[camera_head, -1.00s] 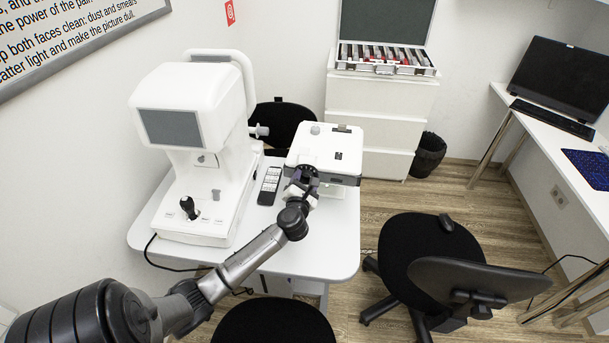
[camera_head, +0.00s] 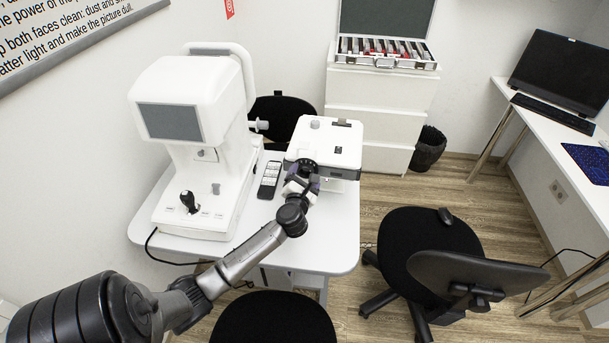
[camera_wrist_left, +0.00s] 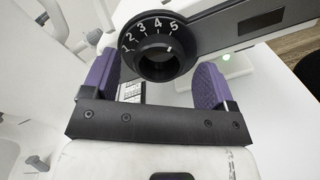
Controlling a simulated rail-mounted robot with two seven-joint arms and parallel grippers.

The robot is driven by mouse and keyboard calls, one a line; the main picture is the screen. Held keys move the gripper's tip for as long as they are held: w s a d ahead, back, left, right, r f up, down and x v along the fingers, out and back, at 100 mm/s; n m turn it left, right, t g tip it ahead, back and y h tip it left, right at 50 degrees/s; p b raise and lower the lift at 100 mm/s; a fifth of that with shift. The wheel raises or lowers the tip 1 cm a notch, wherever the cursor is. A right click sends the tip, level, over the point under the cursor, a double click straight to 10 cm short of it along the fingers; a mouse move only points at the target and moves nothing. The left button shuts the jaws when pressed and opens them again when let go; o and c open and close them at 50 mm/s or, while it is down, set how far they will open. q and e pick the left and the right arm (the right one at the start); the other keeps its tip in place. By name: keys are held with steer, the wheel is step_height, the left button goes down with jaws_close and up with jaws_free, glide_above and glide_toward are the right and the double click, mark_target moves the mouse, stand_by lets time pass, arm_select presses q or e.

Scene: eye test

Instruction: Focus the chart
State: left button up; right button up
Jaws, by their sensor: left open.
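The chart projector (camera_head: 335,145) is a white box with a dark front band at the right of the white table. Its black focus knob (camera_wrist_left: 160,58) carries white numbers 1 to 5, and a white mark shows on its right side near the 5. The knob (camera_head: 308,166) also shows small in the head view. My left gripper (camera_head: 301,184) is open at the projector's front. In the left wrist view, its purple fingers (camera_wrist_left: 155,82) stand on either side of the knob, with gaps and no visible contact. My right gripper is out of view.
A white eye instrument (camera_head: 185,110) with a joystick stands left on the table (camera_head: 275,258). A dark remote (camera_head: 269,180) lies between it and the projector. Black stools and a chair (camera_head: 425,235) stand around. An open lens case (camera_head: 385,60) sits on white drawers behind.

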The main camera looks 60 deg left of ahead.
arm_select(q)
steer(key=p+v, duration=0.1)
steer(key=v, duration=1.2)
steer(key=shift+p, duration=0.4)
steer(key=shift+a, duration=0.1)
